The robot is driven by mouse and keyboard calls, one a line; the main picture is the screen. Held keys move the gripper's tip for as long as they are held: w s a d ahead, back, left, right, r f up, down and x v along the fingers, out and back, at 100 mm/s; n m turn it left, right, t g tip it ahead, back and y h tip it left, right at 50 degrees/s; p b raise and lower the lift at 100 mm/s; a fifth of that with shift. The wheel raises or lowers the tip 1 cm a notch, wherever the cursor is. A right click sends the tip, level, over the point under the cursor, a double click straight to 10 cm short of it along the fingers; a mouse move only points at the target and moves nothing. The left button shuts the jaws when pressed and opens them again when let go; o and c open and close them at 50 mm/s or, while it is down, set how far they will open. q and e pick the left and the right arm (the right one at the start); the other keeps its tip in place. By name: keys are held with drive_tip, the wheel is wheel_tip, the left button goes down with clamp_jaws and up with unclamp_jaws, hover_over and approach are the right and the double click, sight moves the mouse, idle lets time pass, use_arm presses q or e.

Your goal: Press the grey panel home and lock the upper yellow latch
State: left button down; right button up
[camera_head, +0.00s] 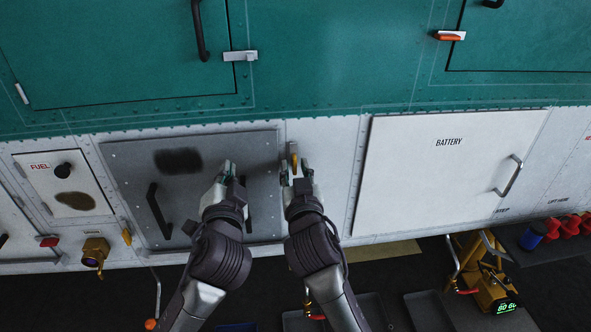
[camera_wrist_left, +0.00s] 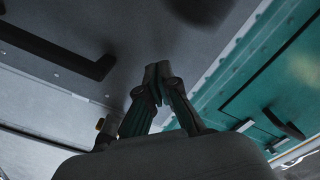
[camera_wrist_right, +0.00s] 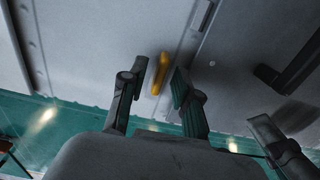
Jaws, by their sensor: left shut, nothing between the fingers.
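The grey panel (camera_head: 210,141) is in the white lower wall, with a dark handle at each side and a dark smudge near its top. My left gripper (camera_head: 228,167) is shut and empty, its tips at the panel's right part; the left wrist view shows the tips together (camera_wrist_left: 158,70) close to the panel. The upper yellow latch (camera_head: 293,153) is just right of the panel's upper right edge, standing roughly upright. My right gripper (camera_head: 295,172) is open, with the latch (camera_wrist_right: 160,74) between its fingers, apart from at least one. I cannot tell whether the panel is flush.
A second yellow latch (camera_head: 127,237) is at the panel's lower left. The white battery door (camera_head: 440,180) is to the right and the fuel door (camera_head: 62,185) to the left. A yellow device (camera_head: 490,285) stands on the floor at right. Both arms are close together.

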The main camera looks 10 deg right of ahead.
sight(228, 158)
use_arm(q)
drive_tip(key=shift+w+r, duration=0.1)
drive_tip(key=shift+w, duration=1.5)
idle(0.4)
use_arm(e)
clamp_jaws()
